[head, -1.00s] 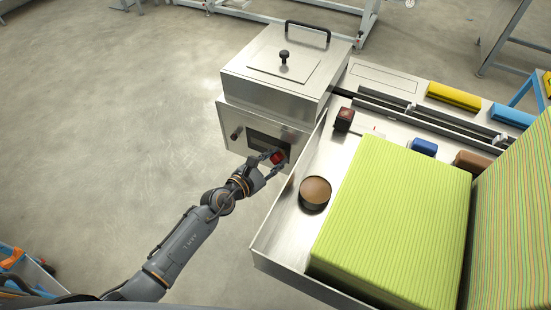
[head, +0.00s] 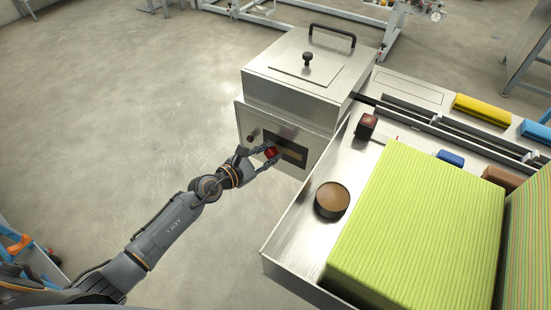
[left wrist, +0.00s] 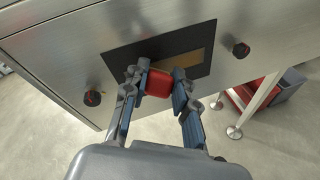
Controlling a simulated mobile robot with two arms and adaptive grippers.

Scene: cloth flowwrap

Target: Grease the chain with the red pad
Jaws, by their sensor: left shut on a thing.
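My left gripper (head: 262,157) is shut on the red pad (head: 271,153), at the dark window (head: 297,141) in the side of the metal box. In the left wrist view the pad (left wrist: 157,85) sits between the two fingers, at the lower edge of the window (left wrist: 122,61). A brown strip (left wrist: 187,63) shows inside the window, right of the pad; I cannot make out chain links on it. Whether the pad touches the strip is hidden. My right gripper is not in view.
The metal box (head: 298,82) has dark knobs beside the window. A round tin with a brown top (head: 332,198) and a dark red block (head: 366,125) stand on the metal tray (head: 285,240). A green striped stack (head: 425,220) fills the tray's right.

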